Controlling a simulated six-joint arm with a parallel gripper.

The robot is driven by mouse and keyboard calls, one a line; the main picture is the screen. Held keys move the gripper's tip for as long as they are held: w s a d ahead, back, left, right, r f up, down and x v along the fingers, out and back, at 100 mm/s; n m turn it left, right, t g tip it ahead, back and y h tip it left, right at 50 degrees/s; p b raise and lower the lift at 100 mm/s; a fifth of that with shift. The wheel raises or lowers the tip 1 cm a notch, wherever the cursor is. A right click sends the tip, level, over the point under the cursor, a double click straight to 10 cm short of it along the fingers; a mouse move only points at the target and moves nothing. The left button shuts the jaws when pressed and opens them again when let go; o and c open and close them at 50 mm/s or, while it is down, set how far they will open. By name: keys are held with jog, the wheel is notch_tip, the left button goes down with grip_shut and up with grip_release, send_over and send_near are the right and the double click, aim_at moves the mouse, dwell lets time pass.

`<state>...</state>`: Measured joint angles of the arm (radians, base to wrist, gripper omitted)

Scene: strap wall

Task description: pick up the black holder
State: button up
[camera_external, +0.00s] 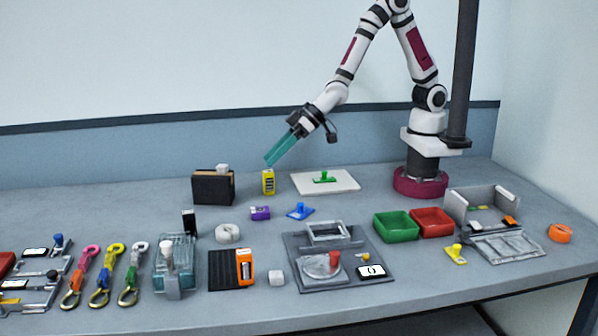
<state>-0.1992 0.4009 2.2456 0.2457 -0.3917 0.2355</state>
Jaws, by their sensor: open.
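A black box-shaped holder (212,190) stands upright at the back left of the table, with a brown edge along its top. A small white block (222,168) shows at its top edge; I cannot tell whether it rests on the holder or stands behind it. My gripper (269,160) has long teal fingers pointing down and to the left. It is open and empty, up and to the right of the holder and apart from it. The fingers overlap in this view, so the gap between them is hard to see.
A yellow block (268,183) stands between the holder and a white board with a green piece (324,177). A purple block (260,213), a white ring (228,233) and a small black upright block (189,223) lie in front. Red and green bins (396,226) stand right.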

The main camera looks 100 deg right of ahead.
aim_at(190, 225)
jog(key=w+a+f+n+t, duration=0.1)
jog(key=w+a+f, duration=0.1)
jog(key=w, duration=0.5)
jog(key=w+a+f+n+t+y, duration=0.1)
jog(key=w+a+f+t, duration=0.1)
jog(key=w+f, duration=0.3)
jog(key=w+a+f+n+t, duration=0.1)
jog(key=w+a+f, duration=0.2)
jog(key=w, duration=0.5)
jog(key=shift+w+a+f+t, duration=0.1)
jog(key=shift+w+a+t, duration=0.1)
jog(key=shift+a, duration=0.2)
jog(key=shift+w+a+f+t, duration=0.1)
jog(key=shift+w+a+t, duration=0.1)
jog(key=shift+a, duration=0.15)
grip_shut()
